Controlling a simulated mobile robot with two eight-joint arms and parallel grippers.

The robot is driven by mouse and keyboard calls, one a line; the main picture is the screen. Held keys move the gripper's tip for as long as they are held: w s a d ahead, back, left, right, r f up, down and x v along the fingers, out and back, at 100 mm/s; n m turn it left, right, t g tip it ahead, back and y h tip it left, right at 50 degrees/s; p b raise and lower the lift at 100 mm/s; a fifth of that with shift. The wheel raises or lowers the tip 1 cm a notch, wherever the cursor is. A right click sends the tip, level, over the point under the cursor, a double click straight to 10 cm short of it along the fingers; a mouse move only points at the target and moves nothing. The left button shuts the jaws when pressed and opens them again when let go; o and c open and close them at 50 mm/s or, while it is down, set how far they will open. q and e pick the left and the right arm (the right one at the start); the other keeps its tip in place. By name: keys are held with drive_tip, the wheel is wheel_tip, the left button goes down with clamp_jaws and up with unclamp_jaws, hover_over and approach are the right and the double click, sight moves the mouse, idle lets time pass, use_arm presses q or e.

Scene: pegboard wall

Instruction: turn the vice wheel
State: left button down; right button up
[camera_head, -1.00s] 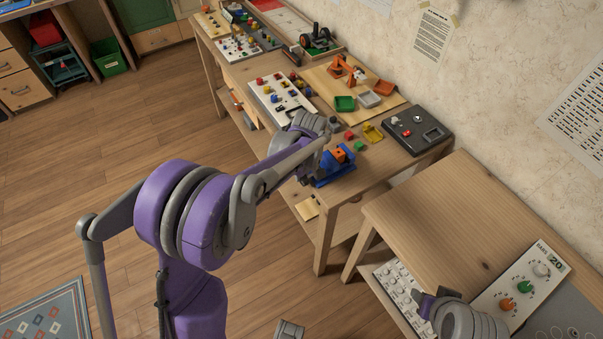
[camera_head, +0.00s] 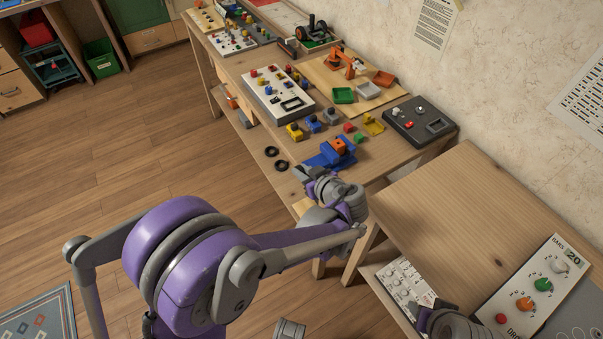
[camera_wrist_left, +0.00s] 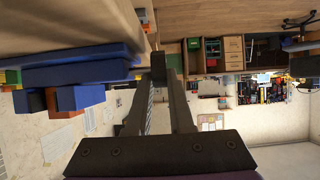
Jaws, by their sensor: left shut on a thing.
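The blue vice (camera_head: 328,157) with an orange block (camera_head: 338,145) in it sits at the near end of the long workbench. It also shows in the left wrist view, at the left, as a blue body (camera_wrist_left: 75,70). My left gripper (camera_head: 303,172) is at the vice's near end. In the left wrist view my left gripper (camera_wrist_left: 158,68) has its fingers closed together at the end of the vice, shut on the vice wheel, which the fingertips mostly hide. My right gripper (camera_head: 443,304) is low at the right, over the nearer table, with its fingers too unclear to judge.
A dark control box (camera_head: 418,124), small coloured blocks and a white button panel (camera_head: 279,92) share the long workbench (camera_head: 385,148). The nearer table (camera_head: 470,210) is mostly bare, with a dial panel (camera_head: 535,285) at its right. A gap separates the two tables.

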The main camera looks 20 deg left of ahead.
use_arm(q)
drive_tip(key=y+b, duration=0.1)
drive_tip(key=t+y+b, duration=0.1)
drive_tip(key=f+t+y+b, duration=0.1)
drive_tip(key=shift+s+d+b, duration=0.1)
drive_tip(key=shift+d+b, duration=0.2)
drive_tip(key=shift+b, duration=0.05)
drive_tip(key=shift+s+r+t+y+b, duration=0.1)
drive_tip(key=shift+t+y+b, duration=0.5)
drive_tip(key=shift+b, duration=0.15)
drive_tip(key=c, duration=0.8)
unclamp_jaws()
drive_tip(key=v, duration=1)
drive_tip(key=shift+s+d+p, duration=0.25)
drive_tip(key=shift+d+p, duration=0.05)
drive_tip(key=shift+p, duration=0.05)
